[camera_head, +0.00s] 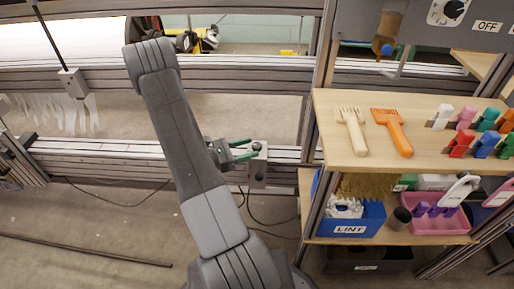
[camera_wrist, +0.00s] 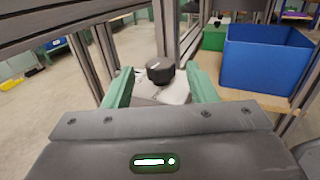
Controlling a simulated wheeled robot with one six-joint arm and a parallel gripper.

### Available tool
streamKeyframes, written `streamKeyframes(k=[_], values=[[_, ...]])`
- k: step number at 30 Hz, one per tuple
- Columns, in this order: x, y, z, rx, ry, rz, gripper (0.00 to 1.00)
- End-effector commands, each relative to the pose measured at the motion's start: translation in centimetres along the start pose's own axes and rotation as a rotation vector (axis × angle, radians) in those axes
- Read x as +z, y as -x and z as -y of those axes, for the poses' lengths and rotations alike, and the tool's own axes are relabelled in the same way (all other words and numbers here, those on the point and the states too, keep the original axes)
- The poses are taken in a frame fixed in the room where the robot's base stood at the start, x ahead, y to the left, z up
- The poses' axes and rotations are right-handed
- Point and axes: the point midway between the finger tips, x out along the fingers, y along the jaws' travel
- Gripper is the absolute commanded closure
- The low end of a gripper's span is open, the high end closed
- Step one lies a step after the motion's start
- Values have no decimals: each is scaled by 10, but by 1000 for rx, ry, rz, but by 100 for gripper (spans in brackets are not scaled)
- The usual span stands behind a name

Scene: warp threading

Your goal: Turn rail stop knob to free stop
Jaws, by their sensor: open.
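The rail stop knob (camera_head: 256,146) is a small round black knob on top of a grey stop block (camera_head: 258,172) on the lower rail, just left of the shelf. In the wrist view the knob (camera_wrist: 160,70) shows a short white mark on its top and sits on a light grey body (camera_wrist: 172,92). My gripper (camera_head: 246,150) has green fingers, spread apart and empty. In the wrist view the knob appears between the two fingers (camera_wrist: 161,82), a little past their tips. I cannot tell whether either finger touches it.
A wooden shelf stands right of the knob, with a blue LINT bin (camera_head: 350,222) on its lower board and a white comb (camera_head: 352,130) and orange comb (camera_head: 393,130) on top. A blue bin (camera_wrist: 265,58) is close at right in the wrist view. Cables hang below the rail.

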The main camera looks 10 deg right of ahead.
Motion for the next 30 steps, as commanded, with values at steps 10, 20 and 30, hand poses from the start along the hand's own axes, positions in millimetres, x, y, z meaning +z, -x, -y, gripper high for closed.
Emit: streamKeyframes(k=[10,20,30], values=[[-1,-34,1,-1,0,-1,48],[0,-37,0,0,0,-1,48],[0,-37,0,2,1,-1,92]])
